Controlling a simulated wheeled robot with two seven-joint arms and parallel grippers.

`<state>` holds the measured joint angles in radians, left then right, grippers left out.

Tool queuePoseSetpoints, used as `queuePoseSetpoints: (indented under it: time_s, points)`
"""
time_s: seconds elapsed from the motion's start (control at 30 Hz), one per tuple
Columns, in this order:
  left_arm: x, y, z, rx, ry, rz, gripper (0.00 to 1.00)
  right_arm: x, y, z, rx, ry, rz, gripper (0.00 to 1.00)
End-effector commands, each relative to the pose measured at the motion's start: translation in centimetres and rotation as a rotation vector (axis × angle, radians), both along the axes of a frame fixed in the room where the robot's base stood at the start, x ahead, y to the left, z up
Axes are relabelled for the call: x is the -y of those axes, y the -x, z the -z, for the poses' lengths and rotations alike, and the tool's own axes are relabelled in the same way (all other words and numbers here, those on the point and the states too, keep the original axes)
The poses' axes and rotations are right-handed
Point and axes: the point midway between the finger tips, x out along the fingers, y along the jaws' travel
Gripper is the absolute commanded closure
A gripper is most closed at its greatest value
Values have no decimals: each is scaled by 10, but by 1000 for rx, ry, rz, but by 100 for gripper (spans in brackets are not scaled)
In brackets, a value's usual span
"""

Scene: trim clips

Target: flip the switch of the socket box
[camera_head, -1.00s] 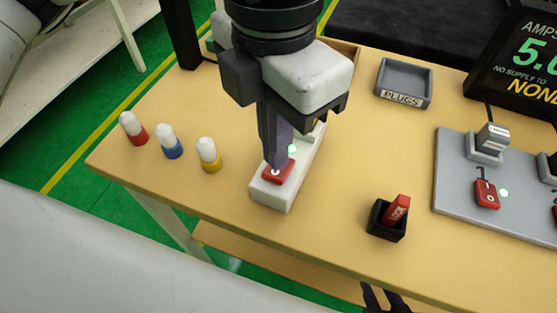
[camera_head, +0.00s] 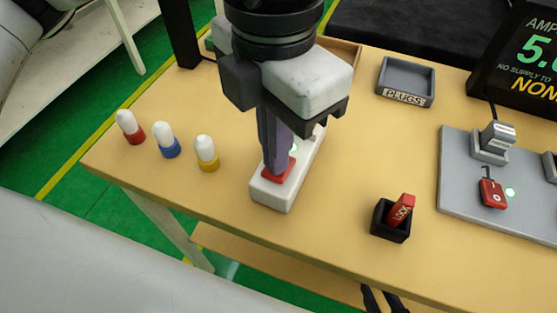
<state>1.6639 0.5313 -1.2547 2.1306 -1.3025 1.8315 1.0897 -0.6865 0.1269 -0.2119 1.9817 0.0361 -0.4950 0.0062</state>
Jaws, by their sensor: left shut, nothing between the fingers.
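The socket box (camera_head: 272,195) is a long white block on the yellow table, with a red switch (camera_head: 284,176) near its front end. A small green light shows just behind the switch. My left gripper (camera_head: 277,176) points down over the box, its fingers shut and empty, with the tips at the red switch. They appear to touch it. The gripper body hides the box's back part, and the fingers hide part of the switch. My right gripper is not in view.
Three white-topped pegs with red, blue and yellow bases (camera_head: 166,147) stand at the left. A black holder (camera_head: 391,222) with a red tag stands to the right. A grey tray (camera_head: 405,82) marked PLUGS, a grey socket panel (camera_head: 470,195) and a black display (camera_head: 520,60) lie further right.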

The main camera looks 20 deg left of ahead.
Motion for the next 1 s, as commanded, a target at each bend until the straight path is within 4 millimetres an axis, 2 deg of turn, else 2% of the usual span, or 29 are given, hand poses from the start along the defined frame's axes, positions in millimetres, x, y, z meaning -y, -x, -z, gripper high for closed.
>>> queuePoseSetpoints:
  time_s: [0.6,0.77,1.0]
  points:
    - [0,0,10,0,0,0,100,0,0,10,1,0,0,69]
    - [0,0,7,-1,-1,0,100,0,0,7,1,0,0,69]
    - [0,0,-11,1,1,0,100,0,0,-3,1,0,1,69]
